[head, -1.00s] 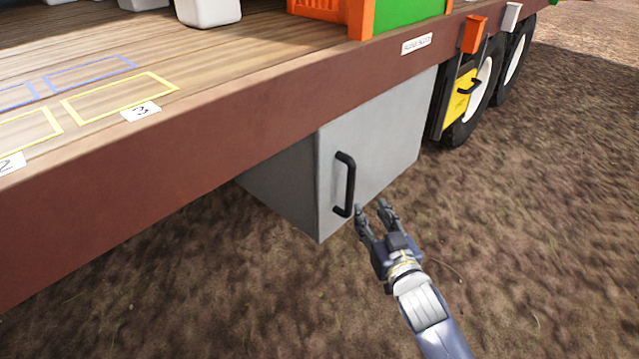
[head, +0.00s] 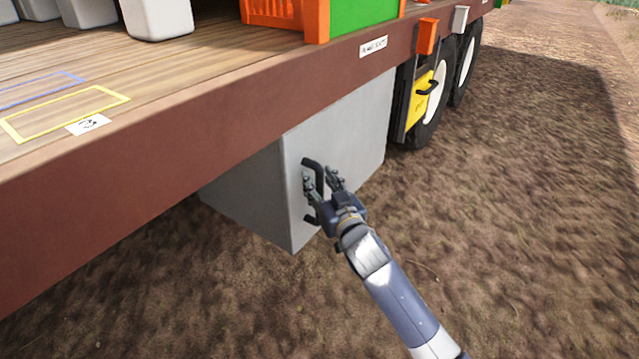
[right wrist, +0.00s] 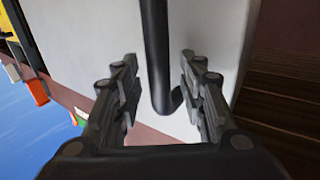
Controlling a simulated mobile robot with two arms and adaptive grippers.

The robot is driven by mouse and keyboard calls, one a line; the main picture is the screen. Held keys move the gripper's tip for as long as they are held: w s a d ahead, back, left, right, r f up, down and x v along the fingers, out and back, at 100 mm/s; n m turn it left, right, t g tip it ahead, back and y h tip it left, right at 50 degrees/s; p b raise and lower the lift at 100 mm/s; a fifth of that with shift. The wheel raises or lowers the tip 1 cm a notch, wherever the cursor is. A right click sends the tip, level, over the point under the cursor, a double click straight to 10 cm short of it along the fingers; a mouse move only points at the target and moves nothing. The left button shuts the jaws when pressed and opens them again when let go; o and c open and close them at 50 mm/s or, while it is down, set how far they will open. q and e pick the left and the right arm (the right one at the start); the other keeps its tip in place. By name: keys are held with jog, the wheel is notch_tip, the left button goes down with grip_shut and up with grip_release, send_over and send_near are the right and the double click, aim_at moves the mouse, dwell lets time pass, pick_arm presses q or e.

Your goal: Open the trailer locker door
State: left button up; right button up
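The grey trailer locker (head: 245,185) hangs under the trailer bed, with its door (head: 352,125) shut. A black bar handle (head: 308,163) stands upright near the door's left edge. My right gripper (head: 321,180) is at the handle, with its fingers partly covering it. In the right wrist view the handle (right wrist: 158,60) runs between the two open fingers (right wrist: 157,95), with a gap on each side. The door's face (right wrist: 215,40) is close behind it. My left gripper is not in view.
The trailer bed's brown edge (head: 190,150) overhangs the locker. A yellow panel (head: 422,100) with a black handle and the wheels (head: 432,115) are to the right. An orange crate (head: 285,14) and white containers (head: 155,18) stand on the bed. The ground (head: 510,220) on the right is clear.

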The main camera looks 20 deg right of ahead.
jog(key=shift+w, duration=0.3)
grip_shut()
